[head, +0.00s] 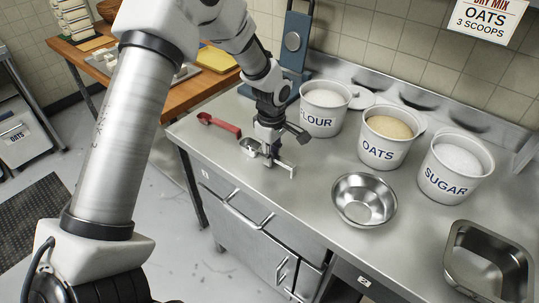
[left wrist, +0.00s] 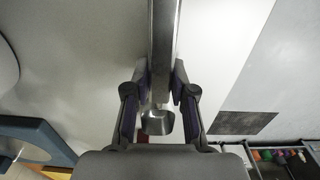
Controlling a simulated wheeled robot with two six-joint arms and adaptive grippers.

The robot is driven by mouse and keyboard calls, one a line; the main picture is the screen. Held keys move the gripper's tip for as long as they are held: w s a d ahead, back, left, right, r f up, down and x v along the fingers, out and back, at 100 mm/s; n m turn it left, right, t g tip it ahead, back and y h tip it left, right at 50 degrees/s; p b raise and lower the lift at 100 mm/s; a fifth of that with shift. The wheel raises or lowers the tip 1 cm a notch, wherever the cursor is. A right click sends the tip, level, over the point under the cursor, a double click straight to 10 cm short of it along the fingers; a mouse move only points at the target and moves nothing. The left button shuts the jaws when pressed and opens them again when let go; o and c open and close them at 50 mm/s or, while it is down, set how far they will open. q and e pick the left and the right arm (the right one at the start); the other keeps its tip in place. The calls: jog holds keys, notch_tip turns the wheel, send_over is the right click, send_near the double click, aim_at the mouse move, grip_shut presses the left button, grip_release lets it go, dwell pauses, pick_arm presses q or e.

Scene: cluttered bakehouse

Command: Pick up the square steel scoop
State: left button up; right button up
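The square steel scoop (head: 250,147) is at the left part of the steel counter, its bowl to the left of my left gripper (head: 270,150) and its flat pale handle reaching out to the lower right. In the left wrist view the scoop's bowl (left wrist: 157,122) shows below the left gripper's fingers (left wrist: 161,85). The long metal handle runs up between them, and both fingers look closed against its sides. I cannot tell whether the scoop still touches the counter. The gripper hides the middle of the handle in the head view. My right gripper is not in view.
A red scoop (head: 218,125) lies left of the steel one. Tubs of flour (head: 318,120), oats (head: 378,153) and sugar (head: 445,186) stand behind and right. A steel bowl (head: 364,200) and a square pan (head: 488,262) are to the right. A blue scale (head: 293,45) stands behind.

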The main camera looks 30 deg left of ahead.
pick_arm(q)
jog(key=shift+w+f, duration=0.1)
grip_shut()
jog(key=shift+w+r, duration=0.15)
jog(key=shift+r, duration=0.3)
notch_tip(320, 180, up, 2)
jog(key=shift+r+b, duration=0.1)
jog(key=shift+b, duration=0.4)
jog(key=s+d+r+b, duration=0.1)
jog(key=s+d+b, duration=0.1)
jog(key=s, duration=0.5)
jog(key=s+d+b, duration=0.2)
jog(key=s, duration=0.6)
jog(key=shift+s+r, duration=0.3)
jog(key=shift+r, duration=0.1)
jog(key=shift+h, duration=0.3)
